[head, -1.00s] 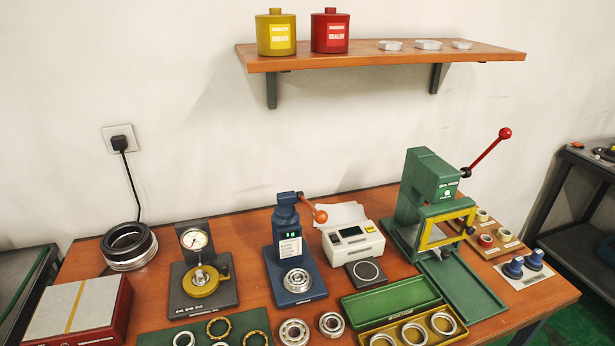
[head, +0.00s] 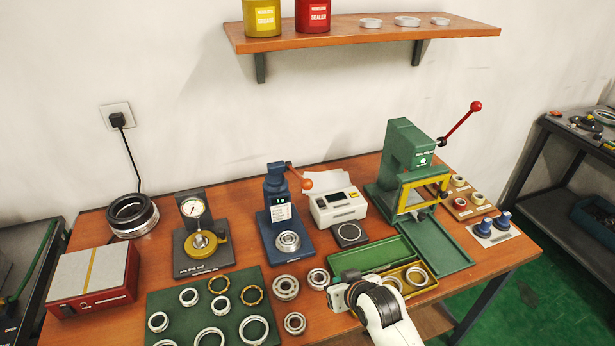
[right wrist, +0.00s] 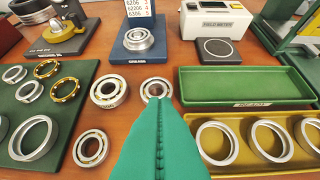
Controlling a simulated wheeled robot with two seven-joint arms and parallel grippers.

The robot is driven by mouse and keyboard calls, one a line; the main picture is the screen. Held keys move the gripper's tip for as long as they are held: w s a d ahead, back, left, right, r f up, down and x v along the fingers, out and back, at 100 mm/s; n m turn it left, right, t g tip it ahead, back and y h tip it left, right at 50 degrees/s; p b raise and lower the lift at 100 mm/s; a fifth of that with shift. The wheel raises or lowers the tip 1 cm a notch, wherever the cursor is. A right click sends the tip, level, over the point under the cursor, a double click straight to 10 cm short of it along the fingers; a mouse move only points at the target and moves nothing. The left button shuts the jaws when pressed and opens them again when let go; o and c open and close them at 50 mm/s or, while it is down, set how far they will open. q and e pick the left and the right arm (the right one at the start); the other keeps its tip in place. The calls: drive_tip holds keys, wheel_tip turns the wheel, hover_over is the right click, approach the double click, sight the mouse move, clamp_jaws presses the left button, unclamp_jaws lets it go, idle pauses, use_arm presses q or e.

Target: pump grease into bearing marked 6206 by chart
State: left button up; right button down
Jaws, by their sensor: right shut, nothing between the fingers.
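The blue grease pump (head: 276,190) stands mid-table with an orange-knobbed lever (head: 306,184) and a small lit display. Its white chart (head: 281,213) also shows partly in the right wrist view (right wrist: 138,10), with rows including 6206. A bearing (head: 288,242) sits on the pump's base; I cannot read its marking. Three loose bearings lie in front: one at left (right wrist: 109,90), one at right (right wrist: 155,88), one nearer (right wrist: 90,148). My right gripper (head: 335,297) is shut and empty, its green fingertips (right wrist: 157,106) near the right bearing, partly covering it in the wrist view. My left gripper is out of view.
A green mat (head: 170,305) with rings and cages lies left. A gauge stand (head: 203,262), a white meter (head: 338,208), a green press (head: 408,165) and green tray (head: 375,259) stand around. A yellow tray (head: 423,292) of rings lies beside my right arm.

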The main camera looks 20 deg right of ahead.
drive_tip(key=w+r+t, duration=0.3)
drive_tip(key=w+r, duration=0.1)
drive_tip(key=r, duration=0.7)
drive_tip(key=w+r+m+t+p, duration=0.1)
drive_tip(key=w+r+t, duration=0.2)
drive_tip(key=r, duration=0.8)
drive_tip(key=shift+w+d+r+y, duration=0.15)
drive_tip(key=shift+w+r+y, duration=0.15)
drive_tip(key=shift+w, duration=0.95)
drive_tip(key=shift+w, duration=0.1)
drive_tip(key=w+a+f+p, duration=0.1)
drive_tip(key=w+f+p, duration=0.2)
drive_tip(key=w+f, duration=0.3)
drive_tip(key=shift+p+x, duration=0.3)
drive_tip(key=shift+x, duration=1.4)
drive_tip(key=shift+w+r, duration=0.1)
